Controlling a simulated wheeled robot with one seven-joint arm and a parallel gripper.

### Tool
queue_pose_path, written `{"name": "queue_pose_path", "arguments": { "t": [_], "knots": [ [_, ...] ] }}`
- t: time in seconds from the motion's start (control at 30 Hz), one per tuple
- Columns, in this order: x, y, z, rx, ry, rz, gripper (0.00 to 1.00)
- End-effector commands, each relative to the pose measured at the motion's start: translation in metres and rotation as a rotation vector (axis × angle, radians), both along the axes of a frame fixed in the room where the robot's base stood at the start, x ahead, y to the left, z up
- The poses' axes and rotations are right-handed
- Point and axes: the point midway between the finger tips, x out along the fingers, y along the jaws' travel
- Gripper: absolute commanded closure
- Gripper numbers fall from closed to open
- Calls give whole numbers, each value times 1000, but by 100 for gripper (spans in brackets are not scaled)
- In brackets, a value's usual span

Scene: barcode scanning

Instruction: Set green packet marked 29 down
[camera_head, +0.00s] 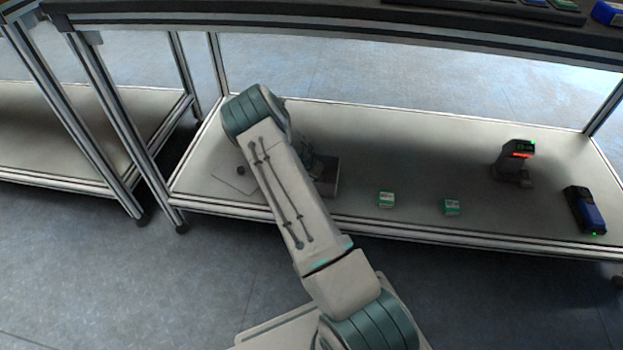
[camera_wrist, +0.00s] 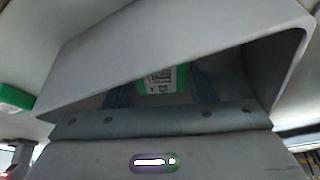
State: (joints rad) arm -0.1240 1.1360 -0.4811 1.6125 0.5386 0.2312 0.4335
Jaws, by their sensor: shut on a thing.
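The green packet (camera_wrist: 163,80) shows in the wrist view, with a white printed label facing the camera; the number 29 is too small to read. My gripper (camera_wrist: 162,92) is shut on it, with dark blue fingers at its left and right sides. The packet and fingertips appear within a grey, open-sided box (camera_wrist: 190,38). I cannot tell whether the packet touches its floor. In the head view, my forearm hides the gripper and the held packet; part of the grey box (camera_head: 330,178) shows to its right.
Two other green packets (camera_head: 386,199) (camera_head: 452,207) lie on the lower shelf (camera_head: 400,165). A dark scanner (camera_head: 513,165) with red and green lights stands further right, beside a blue-and-black device (camera_head: 585,210). The upper shelf (camera_head: 330,28) overhangs. Bare shelf lies between these things.

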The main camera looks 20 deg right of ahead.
Motion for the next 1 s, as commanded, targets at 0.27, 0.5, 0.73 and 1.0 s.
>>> {"name": "queue_pose_path", "arguments": {
  "t": [0.27, 0.5, 0.73, 1.0],
  "knots": [
    [1, -1, -1, 0, -3, 0, 80],
    [1, -1, -5, -1, -2, -1, 28],
    [1, 0, -4, -1, -2, -1, 28],
    [-4, 8, 26, -1, -4, 0, 28]
  ]
}}
